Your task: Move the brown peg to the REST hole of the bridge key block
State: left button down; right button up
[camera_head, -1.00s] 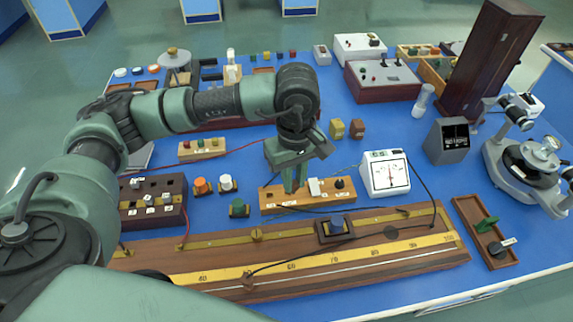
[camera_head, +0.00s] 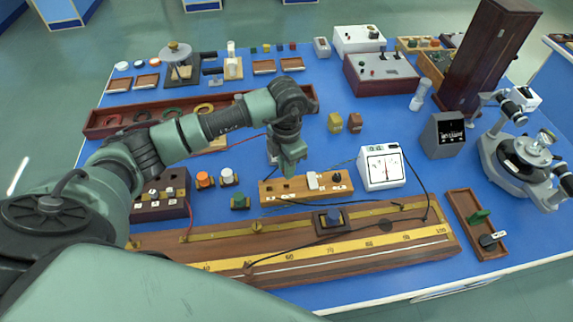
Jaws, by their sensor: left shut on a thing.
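My left gripper (camera_head: 292,172) points down just above and behind the left half of the block. It is shut, and the thing in it, likely the brown peg, is mostly hidden between the fingers. The label words are too small to read. My right gripper is not in view.
The metre bridge (camera_head: 300,262) with a dark slider (camera_head: 331,222) lies in front. A white meter (camera_head: 384,166) stands right of the block, with black leads nearby. A green-topped plug (camera_head: 240,202) and orange and white knobs stand to the left.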

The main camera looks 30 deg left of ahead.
pick_arm(q)
jog(key=shift+f+b, duration=0.45)
jog(key=shift+f, duration=0.4)
jog(key=shift+f+b, duration=0.6)
jog(key=shift+f, duration=0.4)
jog(key=shift+f+b, duration=0.95)
jog(key=shift+f, duration=0.15)
jog(key=c, duration=1.3)
grip_release()
jog(key=shift+o, duration=0.2)
